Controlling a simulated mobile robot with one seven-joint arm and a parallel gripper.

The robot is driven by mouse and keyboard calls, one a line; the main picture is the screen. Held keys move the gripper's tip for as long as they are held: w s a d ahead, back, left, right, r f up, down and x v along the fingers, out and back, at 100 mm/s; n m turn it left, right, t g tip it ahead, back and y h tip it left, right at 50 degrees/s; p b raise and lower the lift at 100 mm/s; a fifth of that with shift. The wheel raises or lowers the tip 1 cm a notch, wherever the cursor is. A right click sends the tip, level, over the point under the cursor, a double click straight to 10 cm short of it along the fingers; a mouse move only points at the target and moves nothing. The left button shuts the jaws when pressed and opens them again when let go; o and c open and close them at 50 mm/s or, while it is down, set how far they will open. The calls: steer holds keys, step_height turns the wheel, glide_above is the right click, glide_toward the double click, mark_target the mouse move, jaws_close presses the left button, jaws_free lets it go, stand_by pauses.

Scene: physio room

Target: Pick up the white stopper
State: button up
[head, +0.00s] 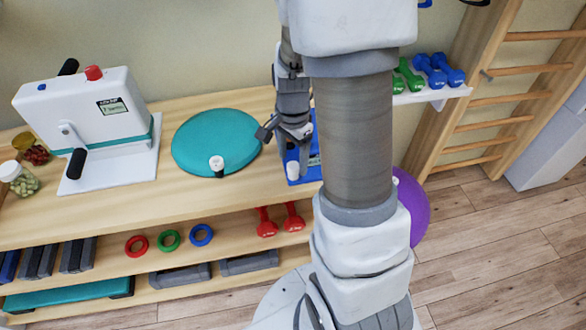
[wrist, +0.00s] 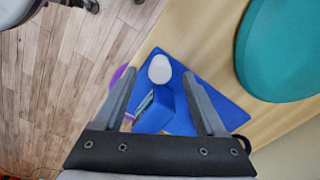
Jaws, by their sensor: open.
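A small white rounded piece, which looks like the white stopper (head: 293,170), stands at the near end of a blue board (head: 309,173) on the wooden bench. In the wrist view the white stopper (wrist: 160,69) shows between and just beyond the fingertips, with a raised blue block (wrist: 170,102) of the blue board (wrist: 222,97) beside it. My gripper (head: 284,134) points down over the board, open and empty; its spread fingers also show in the wrist view (wrist: 158,78). My arm hides part of the board in the head view.
A teal disc (head: 205,135) with a white-topped knob (head: 216,163) near its front edge lies left of my gripper. A white machine (head: 85,110) and jars (head: 18,178) stand further left. Green and blue dumbbells (head: 430,72) rest on a shelf at right.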

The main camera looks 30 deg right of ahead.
mark_target(293, 165)
step_height(293, 165, down, 3)
steer(key=shift+d+f, duration=0.1)
steer(key=shift+c, duration=0.2)
jaws_close()
